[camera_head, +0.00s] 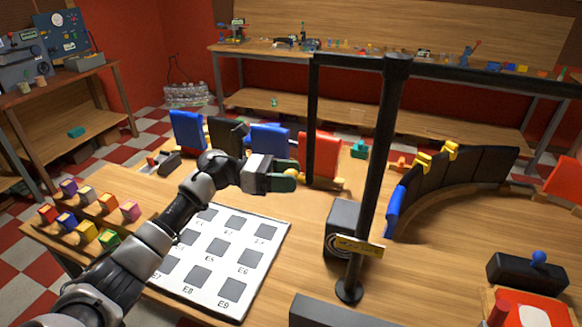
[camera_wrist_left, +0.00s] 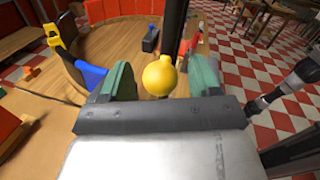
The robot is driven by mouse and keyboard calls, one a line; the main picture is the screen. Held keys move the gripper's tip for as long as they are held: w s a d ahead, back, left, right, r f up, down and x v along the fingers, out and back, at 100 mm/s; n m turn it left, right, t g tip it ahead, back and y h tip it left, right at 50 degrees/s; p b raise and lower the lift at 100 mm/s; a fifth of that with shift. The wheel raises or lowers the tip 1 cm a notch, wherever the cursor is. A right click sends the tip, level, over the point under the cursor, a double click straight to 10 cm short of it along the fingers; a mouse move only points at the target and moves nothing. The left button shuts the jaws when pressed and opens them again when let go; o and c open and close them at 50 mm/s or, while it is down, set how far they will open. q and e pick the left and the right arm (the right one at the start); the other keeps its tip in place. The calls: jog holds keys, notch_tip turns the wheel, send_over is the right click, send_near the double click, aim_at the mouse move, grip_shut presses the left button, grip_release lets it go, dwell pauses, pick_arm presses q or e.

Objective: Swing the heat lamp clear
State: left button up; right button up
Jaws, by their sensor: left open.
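A black post (camera_head: 371,180) stands on a round foot on the table and carries a yellow label. From its top, a horizontal bar reaches left to a thin black rod (camera_head: 311,120) hanging down; I take this frame for the heat lamp's stand. My left gripper (camera_head: 282,176) is open beside the rod's lower end, in front of a red panel. In the left wrist view, a round yellow knob (camera_wrist_left: 160,75) sits between the two green fingers of the left gripper (camera_wrist_left: 163,78), with a gap on each side. My right gripper is not in view.
A white board with grey squares (camera_head: 240,222) lies below the left arm. Several colored blocks (camera_head: 88,231) stand at left. Blue, black and red panels (camera_head: 268,138) stand behind the gripper. A curved black wall (camera_head: 450,180) and a dark box (camera_head: 343,225) are at right.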

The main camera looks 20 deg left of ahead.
pick_arm(q)
jog(key=shift+d, duration=0.3)
grip_shut()
